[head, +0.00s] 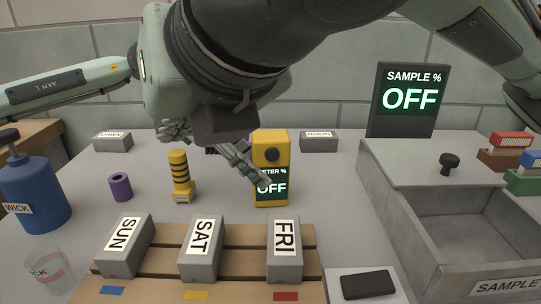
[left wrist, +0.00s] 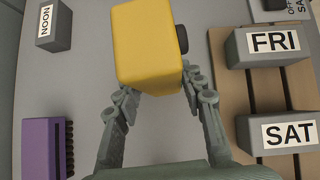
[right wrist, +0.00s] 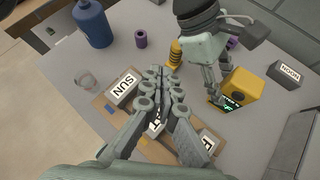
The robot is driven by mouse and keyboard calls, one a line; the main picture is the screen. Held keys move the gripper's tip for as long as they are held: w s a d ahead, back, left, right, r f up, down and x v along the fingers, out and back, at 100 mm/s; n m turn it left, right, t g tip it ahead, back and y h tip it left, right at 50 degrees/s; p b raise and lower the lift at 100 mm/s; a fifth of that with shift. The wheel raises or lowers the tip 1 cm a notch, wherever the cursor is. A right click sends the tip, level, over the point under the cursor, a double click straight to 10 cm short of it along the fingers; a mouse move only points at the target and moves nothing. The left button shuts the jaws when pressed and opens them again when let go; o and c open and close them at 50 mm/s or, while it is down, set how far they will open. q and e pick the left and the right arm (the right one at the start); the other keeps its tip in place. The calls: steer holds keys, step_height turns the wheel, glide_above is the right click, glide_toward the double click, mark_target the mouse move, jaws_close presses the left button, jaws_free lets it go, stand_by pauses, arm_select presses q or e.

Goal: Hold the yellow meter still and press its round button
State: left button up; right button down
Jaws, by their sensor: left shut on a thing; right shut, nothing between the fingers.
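The yellow meter (head: 270,150) stands upright on the table. It has a dark round button (head: 272,154) on its front and a screen below reading OFF, partly covered by a finger. My left gripper (head: 258,178) is shut on the meter's body. The left wrist view shows the meter (left wrist: 148,45) between its fingers (left wrist: 160,82), with the button (left wrist: 182,39) at the right side. My right gripper (right wrist: 162,80) is shut and empty, apart from the meter (right wrist: 240,88) and to its left. In the head view my right gripper (head: 172,132) is mostly hidden behind arm links.
SUN, SAT and FRI bricks (head: 283,250) stand on a wooden rack in front of the meter. A yellow-black striped post (head: 180,178), a purple cylinder (head: 120,187) and a blue bottle (head: 35,195) stand left. A grey open drawer box (head: 400,210) is right. A sign (head: 405,98) reads OFF.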

steer(key=d+f+n+h, duration=0.1)
steer(key=d+f+h, duration=0.1)
steer(key=d+f, duration=0.1)
steer(key=d+f+n+h, duration=0.2)
steer(key=d+f+h, duration=0.1)
steer(key=d, duration=0.1)
steer(key=s+d+f+n+h, duration=0.1)
steer(key=d+f+n+h, duration=0.1)
steer(key=d+f, duration=0.1)
steer(key=shift+s+d+t+h, duration=0.1)
steer(key=shift+d+t+h, duration=0.2)
steer(key=shift+d, duration=0.2)
steer(key=shift+d+f, duration=0.1)
steer(key=shift+d, duration=0.05)
steer(key=shift+w, duration=0.4)
glide_toward(276, 170)
steer(key=shift+x, duration=2)
steer(key=shift+f, duration=0.1)
